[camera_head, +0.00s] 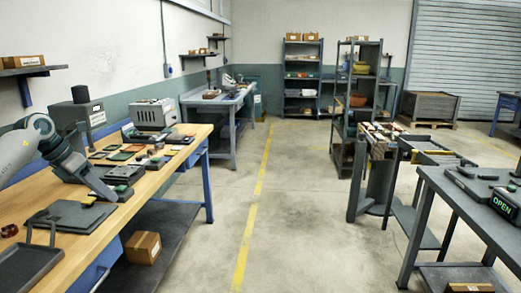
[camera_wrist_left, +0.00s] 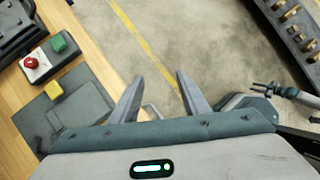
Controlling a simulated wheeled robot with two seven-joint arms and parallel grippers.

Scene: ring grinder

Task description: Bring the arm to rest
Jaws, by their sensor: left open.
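My left arm comes in from the left over the wooden workbench (camera_head: 150,205). My left gripper (camera_head: 108,188) points down and forward near the bench's front edge. In the left wrist view its two grey fingers (camera_wrist_left: 156,95) stand apart with nothing between them, seen against the bench edge and floor. A small box with a red and a green button (camera_wrist_left: 38,66) lies beside the gripper. A yellow block (camera_wrist_left: 53,90) sits on a dark grey plate (camera_wrist_left: 88,98), apart from the fingers.
A dark tray (camera_head: 28,270) lies at the bench's near left. Several small parts and a grey machine (camera_head: 153,113) stand farther back. A cardboard box (camera_head: 143,247) is on the lower shelf. The floor aisle with a yellow line (camera_head: 252,205) is clear. A grey table (camera_head: 465,205) stands right.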

